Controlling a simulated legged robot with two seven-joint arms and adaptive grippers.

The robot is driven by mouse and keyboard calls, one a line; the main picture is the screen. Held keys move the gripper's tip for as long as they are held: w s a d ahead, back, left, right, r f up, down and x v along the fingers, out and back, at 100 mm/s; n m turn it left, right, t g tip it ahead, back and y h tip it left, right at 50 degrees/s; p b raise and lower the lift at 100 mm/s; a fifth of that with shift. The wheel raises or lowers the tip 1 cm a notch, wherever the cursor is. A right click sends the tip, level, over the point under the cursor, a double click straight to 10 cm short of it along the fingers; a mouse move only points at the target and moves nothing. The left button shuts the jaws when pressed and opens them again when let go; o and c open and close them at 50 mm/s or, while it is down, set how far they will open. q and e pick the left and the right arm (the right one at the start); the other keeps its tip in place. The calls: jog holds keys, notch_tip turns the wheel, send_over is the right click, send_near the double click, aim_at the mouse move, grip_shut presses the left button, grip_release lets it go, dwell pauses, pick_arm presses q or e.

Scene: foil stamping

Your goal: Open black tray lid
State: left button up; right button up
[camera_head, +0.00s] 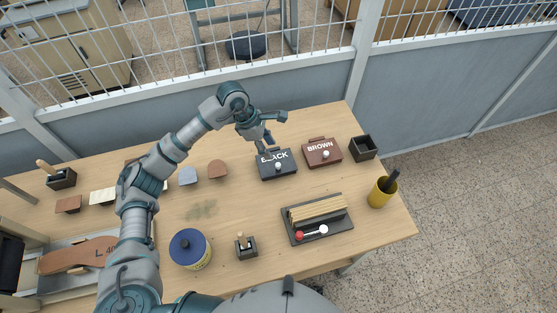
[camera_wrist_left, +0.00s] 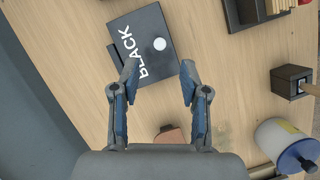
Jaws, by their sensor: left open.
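The black tray (camera_head: 279,169) has a flat lid with white BLACK lettering and a round white knob (camera_head: 278,166). It lies on the wooden table toward the back, and its lid is closed. In the left wrist view the black tray (camera_wrist_left: 133,38) is ahead of the fingers, with its knob (camera_wrist_left: 159,44) near the middle top. My left gripper (camera_head: 266,140) is open and empty, just behind and above the tray's left back part. In the wrist view the left gripper (camera_wrist_left: 157,86) has its fingers spread at the tray's near edge; contact cannot be told.
A brown tray (camera_head: 322,155) labelled BROWN stands right of the black tray. An empty black box (camera_head: 363,149) and a yellow cup (camera_head: 380,194) are further right. A rack (camera_head: 320,223) and a blue-lidded can (camera_head: 190,248) stand in front. A low wall borders the table's back.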

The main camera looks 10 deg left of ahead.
aim_at(278, 164)
pick_arm(q)
jog(key=x, duration=0.5)
jog(key=shift+a+f, duration=0.2)
jog(key=shift+f, duration=0.35)
notch_tip(278, 164, down, 3)
jog(key=shift+r, duration=0.2)
jog(key=shift+f+p, duration=0.15)
jog(key=shift+p, duration=0.15)
jog(key=shift+d, duration=0.75)
jog(key=c, duration=0.8)
grip_shut()
jog(key=shift+w+a, duration=0.1)
jog(key=shift+a, duration=0.15)
pick_arm(e)
jog(key=shift+s+d, duration=0.4)
jog(key=shift+s, duration=0.15)
